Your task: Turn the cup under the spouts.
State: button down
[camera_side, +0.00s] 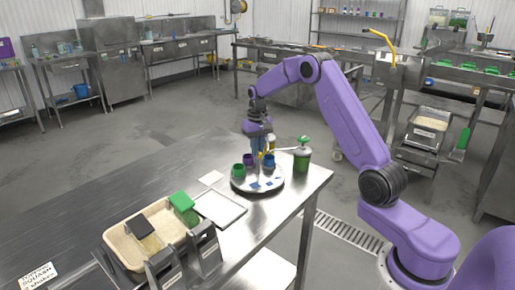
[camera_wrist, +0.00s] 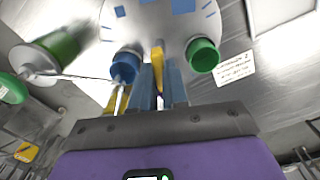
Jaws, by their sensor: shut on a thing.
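A round white turntable (camera_side: 250,186) with blue square marks sits on the steel table; part of it shows at the top of the wrist view (camera_wrist: 165,30). On it stand a green cup (camera_side: 238,170), a purple cup (camera_side: 248,159) and a blue cup (camera_side: 268,160). The wrist view shows the blue cup (camera_wrist: 124,66) left of my fingers and the green cup (camera_wrist: 202,55) right of them. A green pump bottle (camera_side: 302,158) stands at right, its thin spout reaching toward the blue cup. My gripper (camera_wrist: 158,85) is shut on a yellow peg (camera_wrist: 157,55) at the turntable's edge.
A rice bin (camera_side: 118,240) with a green scoop (camera_side: 182,203) stands front left, near grey holders (camera_side: 205,250). A flat tray (camera_side: 222,210) and a small white card (camera_side: 211,178) lie left of the turntable. The table's left rear is clear.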

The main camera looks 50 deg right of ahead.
dwell(0.4)
jog(key=c, duration=1.1)
grip_release()
jog(key=shift+c, duration=0.2)
jog(key=shift+r, duration=0.15)
notch_tip(320, 180, up, 17)
jog(key=shift+a+r, duration=0.1)
jog(key=s+a+f+n, duration=0.1)
jog(key=s+a+n, duration=0.3)
jog(key=s+a, duration=0.5)
jog(key=s+a+f+n, duration=0.1)
jog(key=s+a+n, duration=0.4)
jog(key=a, duration=0.9)
jog(key=s+f+n, duration=0.3)
jog(key=s+f, duration=0.1)
jog(key=s, duration=0.9)
jog(key=s+f+n, duration=0.4)
jog(key=s, duration=0.9)
jog(key=shift+s+d+n, duration=0.3)
jog(key=shift+s+d, duration=0.05)
jog(key=shift+d, duration=0.1)
